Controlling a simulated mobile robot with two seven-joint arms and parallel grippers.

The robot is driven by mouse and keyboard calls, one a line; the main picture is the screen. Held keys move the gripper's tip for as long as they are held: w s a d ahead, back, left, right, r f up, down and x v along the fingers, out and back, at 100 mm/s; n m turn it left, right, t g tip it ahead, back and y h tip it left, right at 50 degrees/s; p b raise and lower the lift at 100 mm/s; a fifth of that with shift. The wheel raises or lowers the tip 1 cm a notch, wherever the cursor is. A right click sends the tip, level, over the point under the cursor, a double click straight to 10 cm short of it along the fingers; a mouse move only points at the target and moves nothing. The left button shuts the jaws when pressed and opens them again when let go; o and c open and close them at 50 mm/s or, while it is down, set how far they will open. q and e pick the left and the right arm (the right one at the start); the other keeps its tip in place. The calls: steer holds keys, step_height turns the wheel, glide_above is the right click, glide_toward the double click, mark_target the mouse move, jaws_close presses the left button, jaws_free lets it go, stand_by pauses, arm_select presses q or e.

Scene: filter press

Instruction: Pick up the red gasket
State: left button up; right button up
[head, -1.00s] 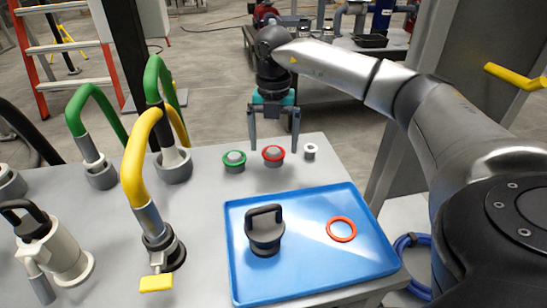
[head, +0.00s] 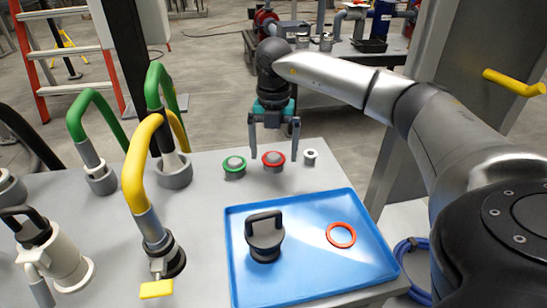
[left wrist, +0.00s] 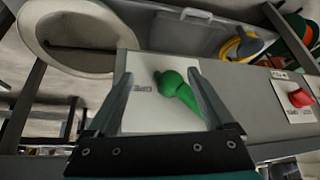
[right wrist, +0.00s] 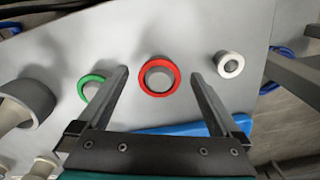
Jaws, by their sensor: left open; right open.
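A red ring (head: 274,159) sits around a short grey post at the back of the table; it also shows in the right wrist view (right wrist: 158,77). A second, thinner red ring (head: 341,235) lies flat in the blue tray (head: 315,281). My right gripper (head: 273,152) is open and points down, its fingers on either side of the ringed post and apart from it. In the right wrist view nothing is between its fingertips (right wrist: 160,75) but the post and ring beyond. My left gripper (left wrist: 162,65) is open and empty, with a green handle (left wrist: 178,88) showing between its fingers.
A green-ringed post (head: 234,164) stands just left of the red one and a small white ring (head: 310,157) just right. A black handled plug (head: 265,238) stands in the tray. Yellow (head: 137,172) and green hooked pipes rise at left.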

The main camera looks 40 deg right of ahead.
steer(key=c, duration=0.9)
steer(key=shift+o, duration=0.2)
